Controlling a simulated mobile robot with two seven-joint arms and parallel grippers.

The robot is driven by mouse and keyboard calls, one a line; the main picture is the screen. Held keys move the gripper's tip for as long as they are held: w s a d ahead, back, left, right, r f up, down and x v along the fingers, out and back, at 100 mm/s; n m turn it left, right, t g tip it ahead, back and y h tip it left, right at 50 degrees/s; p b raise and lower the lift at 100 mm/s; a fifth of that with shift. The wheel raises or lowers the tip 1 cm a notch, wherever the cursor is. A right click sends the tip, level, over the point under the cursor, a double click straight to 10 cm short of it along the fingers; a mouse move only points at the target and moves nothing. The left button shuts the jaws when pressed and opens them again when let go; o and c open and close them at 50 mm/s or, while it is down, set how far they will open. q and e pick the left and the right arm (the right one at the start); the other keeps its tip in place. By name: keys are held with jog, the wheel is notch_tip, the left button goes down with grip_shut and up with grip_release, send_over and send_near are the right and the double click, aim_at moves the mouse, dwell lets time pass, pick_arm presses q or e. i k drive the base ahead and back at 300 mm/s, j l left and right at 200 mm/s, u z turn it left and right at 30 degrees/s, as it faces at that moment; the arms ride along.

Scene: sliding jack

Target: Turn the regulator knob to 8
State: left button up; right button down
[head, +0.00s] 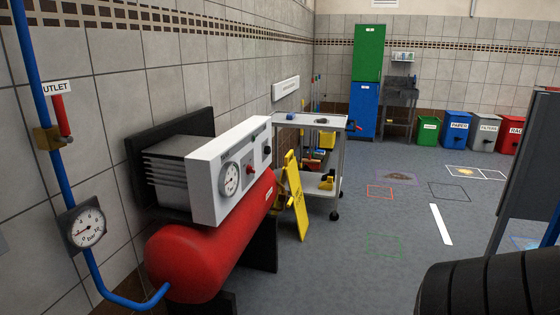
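A red air compressor (205,255) stands by the left wall in the head view. Its white control panel (203,190) has a round dial (229,178), a small red control (250,170) and a black knob (267,152) near its right end. The black knob may be the regulator knob; its markings are too small to read. A second round gauge (88,229), marked in bar, sits on the blue pipe (60,175) at the left, its needle toward the low end. Neither of my grippers is in view.
A red-handled valve (60,117) is on the pipe. A yellow folding sign (296,195) and a grey cart (340,165) stand beyond the compressor. A black tire (490,288) fills the bottom right. The grey floor (335,270) between is clear.

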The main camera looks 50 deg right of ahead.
aim_at(267, 149)
jog(key=z, duration=1.4)
jog(key=u, duration=0.25)
jog(key=i+l+u, duration=0.25)
jog(key=u, duration=0.15)
jog(key=i+l+u, duration=0.2)
jog(key=l+u, duration=0.15)
jog(key=i+l+u, duration=0.1)
jog(key=l, duration=0.2)
jog(key=i+l+u, duration=0.1)
jog(key=l, duration=0.15)
jog(key=i+l+u, duration=0.1)
jog(key=l, duration=0.2)
jog(key=i+l, duration=0.15)
jog(key=l, duration=0.3)
jog(key=i+l+u, duration=0.1)
jog(key=l, duration=0.35)
jog(key=i+l, duration=0.15)
jog(key=l, duration=0.3)
jog(key=i+l+u, duration=0.1)
jog(key=l, duration=0.35)
